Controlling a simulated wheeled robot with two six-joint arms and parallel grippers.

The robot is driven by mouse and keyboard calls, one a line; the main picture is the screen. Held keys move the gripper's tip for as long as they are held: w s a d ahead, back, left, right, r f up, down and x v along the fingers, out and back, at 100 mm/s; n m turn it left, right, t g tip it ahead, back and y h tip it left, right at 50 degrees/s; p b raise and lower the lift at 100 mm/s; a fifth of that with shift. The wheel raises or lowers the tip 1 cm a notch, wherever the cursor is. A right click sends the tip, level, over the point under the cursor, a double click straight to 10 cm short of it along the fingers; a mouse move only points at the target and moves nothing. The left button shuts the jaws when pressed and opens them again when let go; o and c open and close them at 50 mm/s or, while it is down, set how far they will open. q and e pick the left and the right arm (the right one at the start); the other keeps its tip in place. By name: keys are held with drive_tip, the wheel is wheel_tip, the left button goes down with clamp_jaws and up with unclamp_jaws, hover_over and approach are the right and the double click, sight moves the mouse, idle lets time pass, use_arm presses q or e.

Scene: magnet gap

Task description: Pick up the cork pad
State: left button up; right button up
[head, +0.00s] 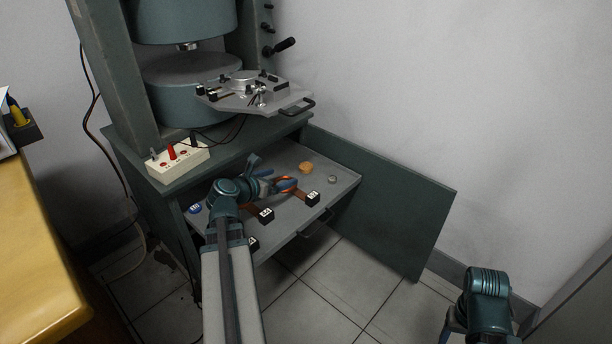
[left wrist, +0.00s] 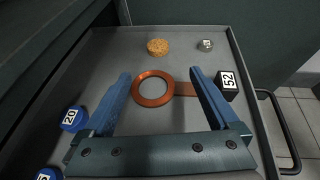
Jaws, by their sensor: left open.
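The cork pad is a small round tan disc (head: 306,168) lying on the grey drawer tray, towards its back. In the left wrist view the cork pad (left wrist: 158,47) lies beyond my fingertips, clear of them. My left gripper (head: 288,184) is open over the tray and holds nothing. In the left wrist view its two blue fingers (left wrist: 160,78) are spread on either side of a flat copper ring (left wrist: 153,90), with the cork pad farther off. My right arm shows at the lower right of the head view, but its jaws do not show clearly.
The tray (head: 345,180) has raised edges. A small metal disc (left wrist: 206,44) lies right of the cork. A black block marked 52 (left wrist: 228,84) stands by the copper handle. A blue labelled piece (left wrist: 74,118) is at left. The instrument plate (head: 255,98) overhangs behind the tray.

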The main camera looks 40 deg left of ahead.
use_arm(q)
drive_tip(key=b, duration=0.3)
approach(305, 167)
drive_tip(key=shift+x, duration=1)
drive_tip(key=shift+w+d+f, duration=0.15)
drive_tip(key=shift+w+f, duration=0.2)
drive_tip(key=shift+w, duration=0.15)
drive_tip(key=shift+w, duration=0.1)
drive_tip(key=x, duration=0.1)
drive_tip(key=b+x, duration=0.1)
drive_tip(key=x, duration=0.2)
drive_tip(key=shift+w+a+b, duration=0.15)
drive_tip(key=shift+a+b, duration=0.2)
drive_tip(key=shift+w+f, duration=0.15)
drive_tip(key=shift+w, duration=0.25)
drive_tip(key=c, duration=1.4)
